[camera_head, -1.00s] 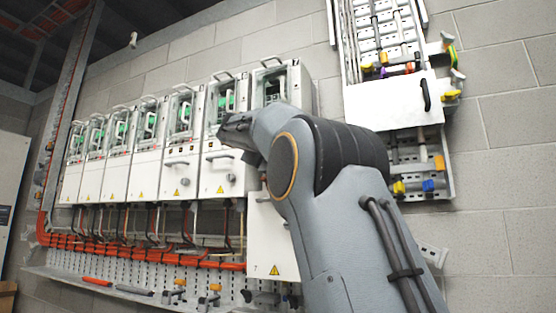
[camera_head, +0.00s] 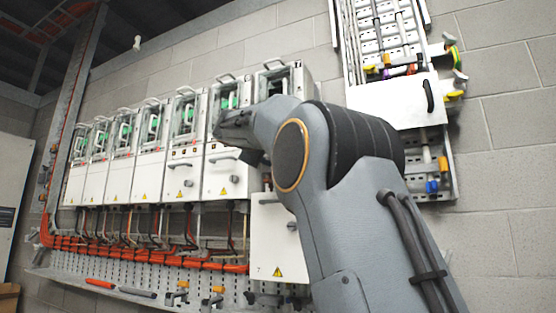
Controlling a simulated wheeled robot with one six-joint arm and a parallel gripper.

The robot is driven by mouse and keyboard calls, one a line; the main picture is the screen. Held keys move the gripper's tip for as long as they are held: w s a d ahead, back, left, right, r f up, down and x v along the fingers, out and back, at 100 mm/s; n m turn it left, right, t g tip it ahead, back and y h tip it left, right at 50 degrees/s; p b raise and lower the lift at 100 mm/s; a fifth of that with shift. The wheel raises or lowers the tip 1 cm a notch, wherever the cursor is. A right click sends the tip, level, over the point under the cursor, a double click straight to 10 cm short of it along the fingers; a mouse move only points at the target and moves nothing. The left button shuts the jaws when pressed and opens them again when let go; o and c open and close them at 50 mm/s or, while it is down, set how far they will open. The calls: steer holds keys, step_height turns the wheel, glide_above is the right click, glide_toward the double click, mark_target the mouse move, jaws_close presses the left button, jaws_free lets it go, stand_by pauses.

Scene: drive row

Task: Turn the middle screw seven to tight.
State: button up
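Drive seven (camera_head: 302,83) is the nearest, rightmost unit of the row. Its upper part shows a grey frame with a handle and a dark opening. Its white lower cover (camera_head: 275,240) carries a "7" and a yellow warning triangle. My arm crosses in front of the middle of this unit, so its screws, the middle one included, are hidden.
Several similar white drives, like the left neighbour (camera_head: 226,178), run away to the left. Orange cables (camera_head: 150,255) and a perforated ledge (camera_head: 130,292) with tools lie below. A tool panel (camera_head: 395,105) hangs on the block wall at right.

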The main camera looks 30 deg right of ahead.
steer(key=shift+v, duration=2.55)
